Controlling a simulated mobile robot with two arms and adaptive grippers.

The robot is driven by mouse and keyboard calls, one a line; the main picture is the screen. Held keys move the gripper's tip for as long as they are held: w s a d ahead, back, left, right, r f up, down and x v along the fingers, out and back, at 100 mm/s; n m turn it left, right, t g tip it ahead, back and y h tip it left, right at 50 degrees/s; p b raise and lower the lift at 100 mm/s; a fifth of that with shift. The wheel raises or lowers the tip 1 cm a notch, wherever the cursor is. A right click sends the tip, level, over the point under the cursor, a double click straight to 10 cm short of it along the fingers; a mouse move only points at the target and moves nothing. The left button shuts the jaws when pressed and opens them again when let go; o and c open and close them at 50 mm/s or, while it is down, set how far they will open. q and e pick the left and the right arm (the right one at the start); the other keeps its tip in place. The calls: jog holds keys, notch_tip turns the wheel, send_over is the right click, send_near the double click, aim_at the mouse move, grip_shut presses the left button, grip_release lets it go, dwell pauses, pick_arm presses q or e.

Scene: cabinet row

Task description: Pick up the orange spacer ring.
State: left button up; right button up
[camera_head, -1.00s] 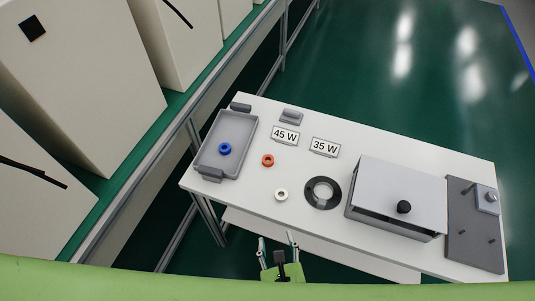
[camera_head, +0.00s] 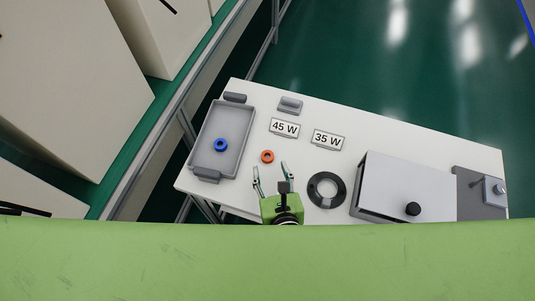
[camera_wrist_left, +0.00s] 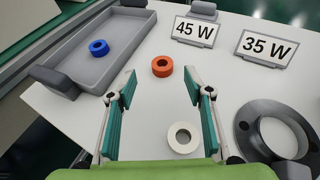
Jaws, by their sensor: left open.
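The orange spacer ring (camera_head: 267,156) lies flat on the white table, right of the grey tray. It also shows in the left wrist view (camera_wrist_left: 162,66), ahead of the fingertips and between their lines. My left gripper (camera_head: 271,168) is open and empty, just on the near side of the ring; its two fingers (camera_wrist_left: 161,82) are spread wide in the wrist view. A white ring (camera_wrist_left: 184,137) lies between the fingers near the palm in the wrist view; the gripper hides it in the head view. My right gripper is not in view.
A grey tray (camera_head: 239,122) holds a blue ring (camera_head: 221,145). Signs reading 45 W (camera_head: 284,128) and 35 W (camera_head: 328,139) stand behind. A dark round ring plate (camera_head: 342,189) and a grey box (camera_head: 405,180) stand to the right.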

aim_at(267, 153)
pick_arm(q)
jog(key=shift+w+f, duration=0.2)
jog(key=shift+w, duration=0.25)
jog(key=shift+x, duration=1)
jog(key=shift+w+f+p, duration=0.15)
jog(key=shift+w+f, duration=0.2)
jog(key=shift+w, duration=0.15)
jog(key=shift+w+f+p, duration=0.15)
jog(key=shift+w+f, duration=0.2)
jog(key=shift+w, duration=0.2)
jog(key=shift+w+a+f, duration=0.15)
jog(key=shift+w+f, duration=0.1)
jog(key=shift+w, duration=0.2)
jog(key=shift+s, duration=0.1)
jog(key=c, duration=0.9)
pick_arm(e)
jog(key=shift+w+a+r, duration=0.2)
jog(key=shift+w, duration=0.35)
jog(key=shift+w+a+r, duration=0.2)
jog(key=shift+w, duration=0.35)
